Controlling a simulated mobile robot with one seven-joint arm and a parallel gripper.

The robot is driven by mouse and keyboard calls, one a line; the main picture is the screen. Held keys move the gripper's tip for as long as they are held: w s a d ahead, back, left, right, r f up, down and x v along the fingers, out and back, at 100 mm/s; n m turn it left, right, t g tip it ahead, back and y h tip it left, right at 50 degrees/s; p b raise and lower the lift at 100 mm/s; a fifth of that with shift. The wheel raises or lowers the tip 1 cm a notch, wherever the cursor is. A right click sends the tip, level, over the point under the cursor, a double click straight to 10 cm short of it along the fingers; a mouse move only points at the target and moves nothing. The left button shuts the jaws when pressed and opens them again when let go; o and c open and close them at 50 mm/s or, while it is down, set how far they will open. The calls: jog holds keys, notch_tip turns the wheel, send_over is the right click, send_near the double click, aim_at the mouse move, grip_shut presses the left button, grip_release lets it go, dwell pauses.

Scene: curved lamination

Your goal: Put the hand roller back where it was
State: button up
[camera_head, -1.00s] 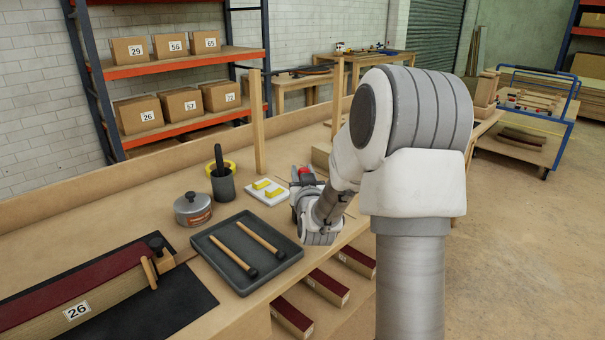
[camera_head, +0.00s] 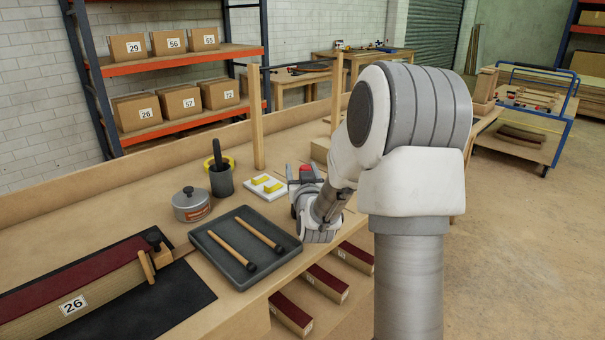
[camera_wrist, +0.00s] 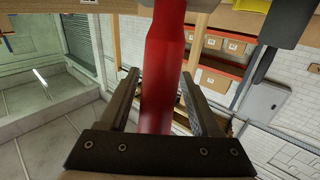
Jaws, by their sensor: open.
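Red also shows at the gripper in the head view (camera_head: 305,169). I cannot tell whether this is the hand roller or whether the fingers touch it. Two wooden-handled tools with dark ends, one left (camera_head: 232,248) and one right (camera_head: 259,232), lie in the grey tray (camera_head: 204,240). A wooden-handled piece with a black knob (camera_head: 147,266) is at the end of the dark red block (camera_head: 75,278).
A lidded metal pot (camera_head: 191,206), a dark cup (camera_head: 221,184) and a white board with yellow pieces (camera_head: 265,188) stand behind the tray. A wooden post (camera_head: 256,120) rises from the bench. Numbered blocks (camera_head: 327,283) lie below. A black mat (camera_head: 175,297) is at the left.

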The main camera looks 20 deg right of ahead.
jog(key=shift+r+p, duration=0.95)
jog(key=shift+p, duration=0.15)
jog(key=v, duration=1.2)
jog(key=shift+f, duration=0.2)
